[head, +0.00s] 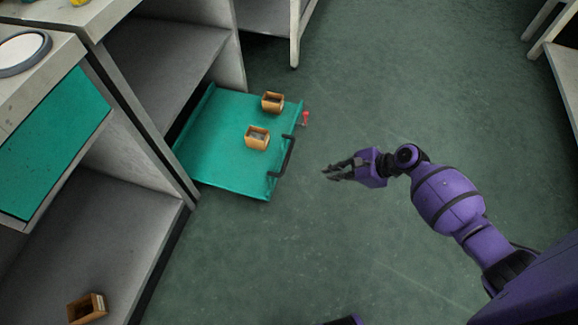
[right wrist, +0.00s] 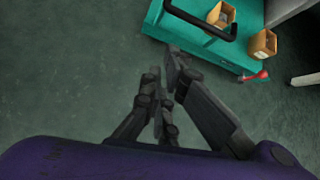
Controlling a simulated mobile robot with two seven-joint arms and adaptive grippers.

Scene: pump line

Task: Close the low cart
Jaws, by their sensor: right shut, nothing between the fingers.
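The low cart (head: 220,168) is a flat teal platform pulled partly out from under a grey shelf. It has a black bar handle (head: 288,156) on its outer edge and a red knob (head: 305,118) at the far corner. Two orange-brown open boxes (head: 257,138) (head: 272,102) stand on it. My right gripper (head: 326,172) is shut and empty, to the right of the handle and apart from it. In the right wrist view the handle (right wrist: 200,28) lies beyond my fingers (right wrist: 165,75). My left gripper is not in view.
Grey shelf units (head: 160,60) line the left side, one with a teal panel (head: 50,140). Another orange-brown box (head: 87,308) sits on the lower left shelf. A shelf leg (head: 295,40) stands behind the cart. The green floor on the right is clear.

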